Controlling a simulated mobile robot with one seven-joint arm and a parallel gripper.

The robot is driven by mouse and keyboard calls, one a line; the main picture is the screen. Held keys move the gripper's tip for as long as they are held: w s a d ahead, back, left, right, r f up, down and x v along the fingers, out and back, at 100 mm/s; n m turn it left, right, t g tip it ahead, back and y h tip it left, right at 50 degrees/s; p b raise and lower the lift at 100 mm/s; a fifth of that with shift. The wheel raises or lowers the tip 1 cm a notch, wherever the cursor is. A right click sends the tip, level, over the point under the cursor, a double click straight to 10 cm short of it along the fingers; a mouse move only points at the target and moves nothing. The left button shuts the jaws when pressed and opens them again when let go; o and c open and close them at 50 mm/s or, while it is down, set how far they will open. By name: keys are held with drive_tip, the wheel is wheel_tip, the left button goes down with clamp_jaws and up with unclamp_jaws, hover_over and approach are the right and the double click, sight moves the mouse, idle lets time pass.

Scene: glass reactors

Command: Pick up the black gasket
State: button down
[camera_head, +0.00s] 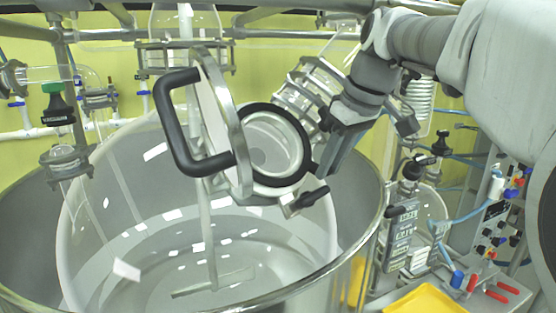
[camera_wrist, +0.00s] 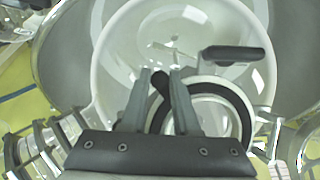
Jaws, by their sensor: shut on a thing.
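The black gasket (camera_head: 304,133) is a dark ring around the round port of the glass reactor, beside the raised hinged lid (camera_head: 222,120) with its black handle. In the wrist view the gasket (camera_wrist: 239,97) curves out to the right of my fingers. My gripper (camera_head: 323,170) reaches down to the right edge of the ring. In the wrist view my gripper's (camera_wrist: 160,74) two grey fingers are close together, with a black piece between them that appears to be part of the gasket. The fingers partly hide the ring's left side. I cannot tell whether the ring is lifted off the port.
The large glass vessel (camera_head: 100,220) sits in a steel jacket with a raised rim. A clamp knob (camera_head: 310,197) is just below the port. Pipes and frame bars run behind. A control panel (camera_head: 495,230) and yellow tray (camera_head: 428,300) are at the right.

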drive_tip(key=s+d+r, duration=0.8)
drive_tip(key=s+r, duration=0.1)
drive_tip(key=s, duration=0.4)
drive_tip(key=shift+d+r+p, duration=0.2)
drive_tip(key=shift+r+p, duration=0.1)
drive_tip(key=shift+p, duration=0.15)
drive_tip(key=shift+s+d+r, duration=0.1)
drive_tip(key=shift+r, duration=0.05)
drive_tip(key=s+d+r+p, duration=0.2)
drive_tip(key=s+r+p, duration=0.1)
drive_tip(key=shift+s, duration=0.1)
idle(0.6)
idle(0.3)
